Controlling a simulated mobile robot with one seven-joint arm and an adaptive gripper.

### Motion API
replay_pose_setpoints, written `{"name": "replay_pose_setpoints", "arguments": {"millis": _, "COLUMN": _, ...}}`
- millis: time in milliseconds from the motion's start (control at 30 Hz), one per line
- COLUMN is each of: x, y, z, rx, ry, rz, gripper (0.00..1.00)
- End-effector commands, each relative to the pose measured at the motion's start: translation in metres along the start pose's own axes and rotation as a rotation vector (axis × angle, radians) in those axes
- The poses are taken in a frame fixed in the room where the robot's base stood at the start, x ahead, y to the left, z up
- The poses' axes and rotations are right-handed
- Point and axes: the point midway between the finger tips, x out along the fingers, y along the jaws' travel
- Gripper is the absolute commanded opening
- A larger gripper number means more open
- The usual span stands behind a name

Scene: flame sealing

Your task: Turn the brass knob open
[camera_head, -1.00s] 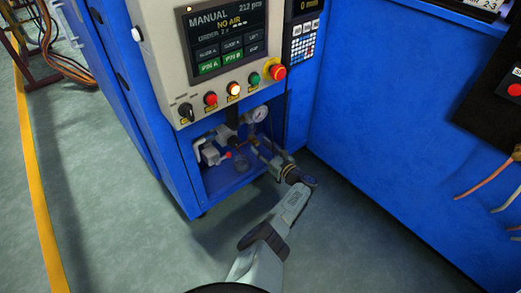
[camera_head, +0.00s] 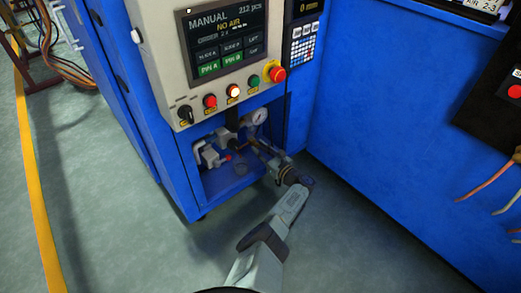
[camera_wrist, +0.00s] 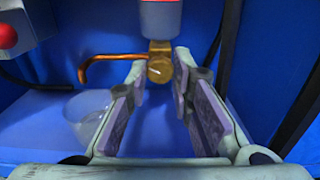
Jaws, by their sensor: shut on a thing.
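The brass knob (camera_wrist: 160,69) is a small round fitting with a pale line on its face. It sits below a pale cylinder with a red band (camera_wrist: 160,15). A bent copper-coloured tube (camera_wrist: 105,61) runs left from it. My gripper (camera_wrist: 159,80) has its two fingers on either side of the knob, with the tips closed on it. In the head view my gripper (camera_head: 258,150) reaches into the open bay of the blue cabinet, and the knob cannot be made out there.
A round gauge (camera_head: 258,117) is just above my gripper. Pale valve parts (camera_head: 208,153) stand left in the bay. A clear cup (camera_wrist: 88,112) is low left in the wrist view, and a black hose (camera_wrist: 300,112) is at right. The panel screen (camera_head: 225,38) reads NO AIR.

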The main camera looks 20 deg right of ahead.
Motion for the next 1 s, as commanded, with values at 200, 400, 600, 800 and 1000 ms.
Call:
{"name": "replay_pose_setpoints", "arguments": {"millis": 200, "x": -0.0002, "y": -0.0002, "z": -0.0008, "rx": -0.01, "ry": 0.0, "rz": -0.001, "gripper": 0.0}}
{"name": "replay_pose_setpoints", "arguments": {"millis": 400, "x": 0.0003, "y": 0.0, "z": -0.0037, "rx": -0.222, "ry": 0.0, "rz": 0.001, "gripper": 0.0}}
{"name": "replay_pose_setpoints", "arguments": {"millis": 600, "x": 0.0, "y": -0.0007, "z": -0.0014, "rx": -0.405, "ry": 0.0, "rz": 0.0, "gripper": 0.0}}
{"name": "replay_pose_setpoints", "arguments": {"millis": 800, "x": 0.0001, "y": -0.0008, "z": 0.0005, "rx": -0.421, "ry": 0.0, "rz": -0.001, "gripper": 0.0}}
{"name": "replay_pose_setpoints", "arguments": {"millis": 1000, "x": 0.0, "y": -0.0009, "z": 0.0004, "rx": -0.42, "ry": 0.0, "rz": -0.001, "gripper": 0.27}}
